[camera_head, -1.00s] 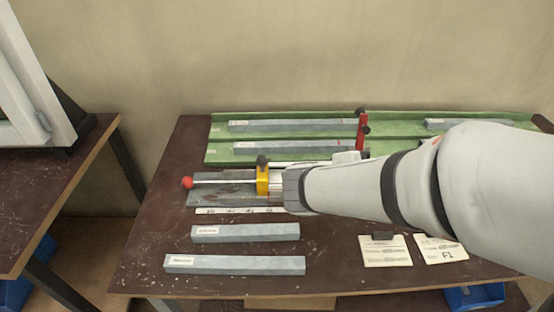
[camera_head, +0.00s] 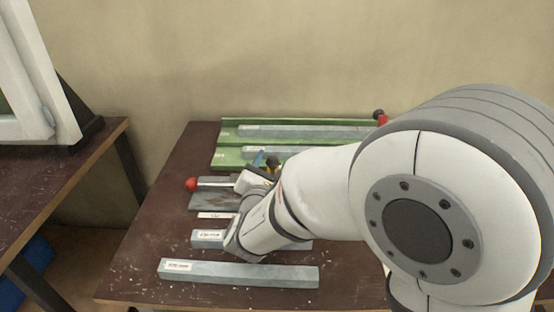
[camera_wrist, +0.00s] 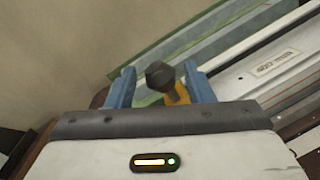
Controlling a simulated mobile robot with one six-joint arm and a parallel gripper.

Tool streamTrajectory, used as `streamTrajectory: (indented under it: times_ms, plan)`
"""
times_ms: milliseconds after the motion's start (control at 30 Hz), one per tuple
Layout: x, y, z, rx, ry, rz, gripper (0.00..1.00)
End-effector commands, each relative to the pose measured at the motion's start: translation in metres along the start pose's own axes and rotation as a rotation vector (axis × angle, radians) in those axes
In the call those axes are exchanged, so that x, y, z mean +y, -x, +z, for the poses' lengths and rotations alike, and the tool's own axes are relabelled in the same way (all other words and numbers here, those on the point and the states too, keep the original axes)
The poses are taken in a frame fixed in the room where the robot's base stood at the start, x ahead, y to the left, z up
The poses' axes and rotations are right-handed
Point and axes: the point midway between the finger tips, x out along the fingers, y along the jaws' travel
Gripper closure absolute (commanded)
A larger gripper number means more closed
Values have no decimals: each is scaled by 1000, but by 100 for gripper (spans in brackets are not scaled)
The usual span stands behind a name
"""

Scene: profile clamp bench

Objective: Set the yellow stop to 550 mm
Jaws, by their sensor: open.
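The yellow stop (camera_wrist: 178,96) has a black knob (camera_wrist: 160,75) on top. In the wrist view, the knob stands between the two blue fingers of my gripper (camera_wrist: 160,70), which are open with gaps beside it. In the head view, only a bit of the yellow stop (camera_head: 270,170) and its black knob (camera_head: 273,161) show beside my gripper (camera_head: 265,160). The clamp's red ball end (camera_head: 192,184) and silver rod (camera_head: 216,183) show to the left. A pale scale strip (camera_head: 215,216) lies in front, partly hidden by my arm. I cannot read the stop's setting.
A green rack (camera_head: 230,160) holding grey profiles (camera_head: 300,131) lies at the back. Two loose grey profiles (camera_head: 240,273) lie at the front. A second table (camera_head: 60,190) with a white frame (camera_head: 30,100) stands at left. My arm hides the right side of the bench.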

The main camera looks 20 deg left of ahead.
Motion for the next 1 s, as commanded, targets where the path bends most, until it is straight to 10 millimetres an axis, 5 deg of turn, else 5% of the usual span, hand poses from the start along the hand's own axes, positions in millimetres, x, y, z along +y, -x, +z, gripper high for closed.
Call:
streamTrajectory:
  times_ms: [400, 1000]
  plan:
    - [-1, -12, 0, -1, -1, -2, 52]
    - [-1, -12, 1, -1, -1, -3, 100]
